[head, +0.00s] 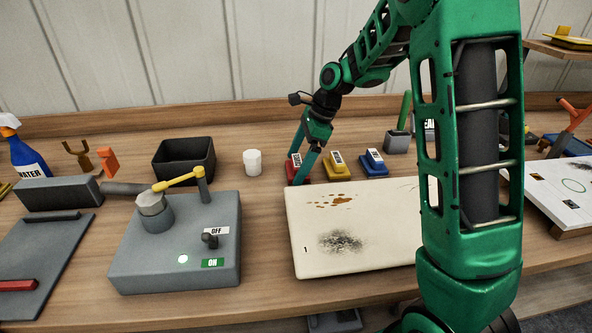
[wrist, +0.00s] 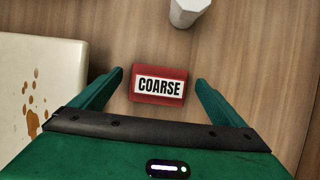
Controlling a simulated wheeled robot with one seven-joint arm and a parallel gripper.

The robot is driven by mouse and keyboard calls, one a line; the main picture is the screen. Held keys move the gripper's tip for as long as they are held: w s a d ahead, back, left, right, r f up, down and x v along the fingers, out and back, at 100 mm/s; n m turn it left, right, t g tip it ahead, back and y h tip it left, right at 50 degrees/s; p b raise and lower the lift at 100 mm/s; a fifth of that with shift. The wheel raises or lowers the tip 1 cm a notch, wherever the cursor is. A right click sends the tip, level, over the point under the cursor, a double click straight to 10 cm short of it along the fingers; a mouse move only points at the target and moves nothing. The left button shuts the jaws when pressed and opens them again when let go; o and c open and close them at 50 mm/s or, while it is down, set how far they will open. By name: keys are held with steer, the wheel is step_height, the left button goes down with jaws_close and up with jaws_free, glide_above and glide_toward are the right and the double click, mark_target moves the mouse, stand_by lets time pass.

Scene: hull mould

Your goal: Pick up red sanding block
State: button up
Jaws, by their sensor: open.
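The red sanding block (head: 293,175) sits on the wooden bench, at the back left corner of the cream panel. In the wrist view the red sanding block (wrist: 158,98) carries a white label reading COARSE. My gripper (head: 304,178) is low over the block, pointing down. In the wrist view my gripper (wrist: 160,78) is open, with one green finger on each side of the block and a gap between each finger and the block. The fingers partly hide the block in the head view.
A yellow block (head: 337,172) and a blue block (head: 374,168) stand to the right of the red one. A white cup (head: 252,162) stands to its left. The stained cream panel (head: 385,235) lies in front. A dark bin (head: 184,162) is further left.

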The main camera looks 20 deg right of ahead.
mark_target(297, 160)
steer(key=shift+f, duration=0.1)
steer(key=c, duration=1.2)
steer(key=shift+r, duration=0.4)
step_height(297, 160, up, 4)
steer(key=shift+a+f, duration=0.1)
steer(key=shift+f, duration=0.05)
steer(key=s+a+r, duration=0.2)
steer(key=s, duration=0.1)
steer(key=s+a+r, duration=0.2)
steer(key=s, duration=0.1)
steer(key=s+a+r, duration=0.2)
steer(key=s, duration=0.1)
steer(key=shift+s+a+r, duration=0.2)
steer(key=shift+a+r, duration=0.05)
steer(key=shift+a, duration=0.15)
